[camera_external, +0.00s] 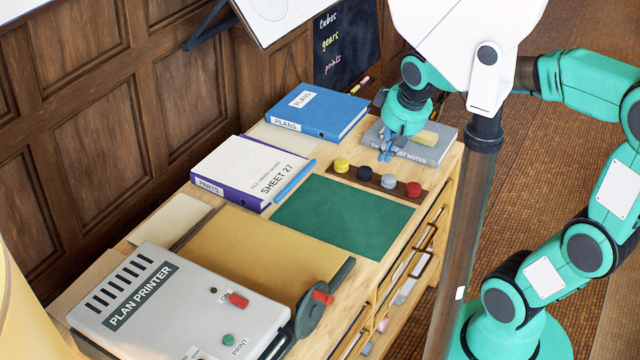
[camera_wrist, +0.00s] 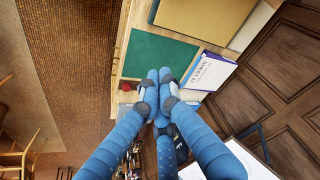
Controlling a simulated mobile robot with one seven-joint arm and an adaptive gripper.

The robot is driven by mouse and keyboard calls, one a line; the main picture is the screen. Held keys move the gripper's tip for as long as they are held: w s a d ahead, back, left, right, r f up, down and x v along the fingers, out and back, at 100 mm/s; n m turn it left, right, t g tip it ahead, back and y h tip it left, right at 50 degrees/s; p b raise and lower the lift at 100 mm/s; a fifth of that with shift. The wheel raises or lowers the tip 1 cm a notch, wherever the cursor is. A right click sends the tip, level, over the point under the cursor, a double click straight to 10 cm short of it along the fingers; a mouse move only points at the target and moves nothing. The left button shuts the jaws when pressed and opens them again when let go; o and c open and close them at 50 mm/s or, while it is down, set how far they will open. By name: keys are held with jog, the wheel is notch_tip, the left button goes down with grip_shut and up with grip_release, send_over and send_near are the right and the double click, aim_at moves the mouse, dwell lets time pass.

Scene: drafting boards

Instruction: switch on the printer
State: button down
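The plan printer (camera_external: 185,300) is a light grey box at the front left in the external view, with a dark "PLAN PRINTER" label. On its top are a red switch (camera_external: 238,299) with small lettering beside it, too small to read surely, and a green button (camera_external: 229,340) marked PRINT. My gripper (camera_external: 387,155) is at the far right end of the bench, above the grey book and well away from the printer. In the wrist view its blue fingertips (camera_wrist: 160,76) lie together with nothing seen between them. The printer is not visible in the wrist view.
A green mat (camera_external: 345,217), a strip with several coloured knobs (camera_external: 378,178), a purple binder (camera_external: 250,170), a blue binder (camera_external: 318,110) and the grey book (camera_external: 425,150) lie on the bench. A tan board (camera_external: 260,255) and a red-handled wheel (camera_external: 314,312) adjoin the printer.

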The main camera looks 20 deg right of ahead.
jog(key=w+a+f+n+g+p, duration=0.1)
jog(key=a+f+n+p, duration=0.1)
jog(key=a, duration=0.9)
jog(key=n+g+p, duration=0.2)
jog(key=n+p, duration=0.2)
jog(key=p, duration=0.1)
send_over(232, 301)
jog(key=s+d, duration=0.2)
notch_tip(232, 301, down, 10)
jog(key=shift+w+a+f, duration=0.1)
jog(key=shift+w+a, duration=0.05)
jog(key=shift+a, duration=0.05)
jog(key=shift+f, duration=0.15)
jog(key=f, duration=0.4)
jog(key=w+a+f+b, duration=0.1)
jog(key=f, duration=0.4)
jog(key=f+b, duration=0.1)
jog(key=f, duration=0.3)
jog(key=shift+w+a+f, duration=0.15)
jog(key=shift+f, duration=0.15)
